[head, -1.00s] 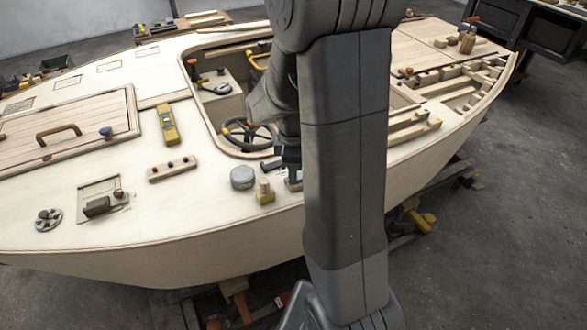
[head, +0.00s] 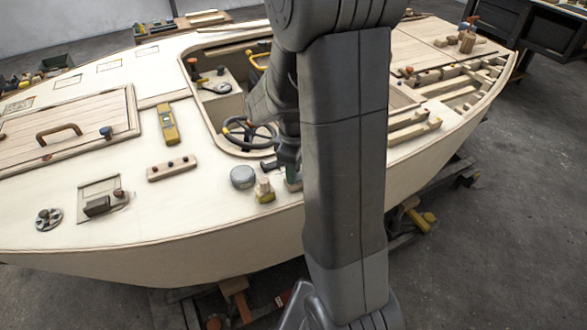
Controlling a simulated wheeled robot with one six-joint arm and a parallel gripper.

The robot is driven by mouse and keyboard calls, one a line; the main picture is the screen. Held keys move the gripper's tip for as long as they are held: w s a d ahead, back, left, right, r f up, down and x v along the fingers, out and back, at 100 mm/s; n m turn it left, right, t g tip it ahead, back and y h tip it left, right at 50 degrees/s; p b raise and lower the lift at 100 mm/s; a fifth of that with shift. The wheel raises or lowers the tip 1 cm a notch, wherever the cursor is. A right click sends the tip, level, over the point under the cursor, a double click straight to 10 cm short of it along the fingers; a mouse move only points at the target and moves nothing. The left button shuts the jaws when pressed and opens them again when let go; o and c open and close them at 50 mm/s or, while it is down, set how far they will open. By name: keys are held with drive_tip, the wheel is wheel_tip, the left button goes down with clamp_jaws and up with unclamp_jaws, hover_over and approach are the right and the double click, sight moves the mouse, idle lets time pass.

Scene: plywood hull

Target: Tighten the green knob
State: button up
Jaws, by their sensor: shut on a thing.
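The green knob (head: 293,185) sits on the deck just outside the cockpit rim, close to the left edge of my arm. Only a small green part of it shows; my gripper and arm cover the rest. My gripper (head: 290,173) points down over it and is shut on it. The fingertips are small and partly hidden, so the exact grip and how far the knob is screwed in cannot be seen.
A wooden peg on a yellowish base (head: 264,190) and a round grey cap (head: 242,177) stand close on the left. The steering wheel (head: 248,133) is just behind. A strip with small knobs (head: 171,168) lies farther left. Open deck lies between.

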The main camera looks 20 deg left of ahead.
drive_tip(key=o, duration=1)
drive_tip(key=shift+r, duration=0.1)
wheel_tip(320, 180, up, 14)
drive_tip(key=shift+f+p, duration=0.1)
drive_tip(key=shift+p, duration=0.45)
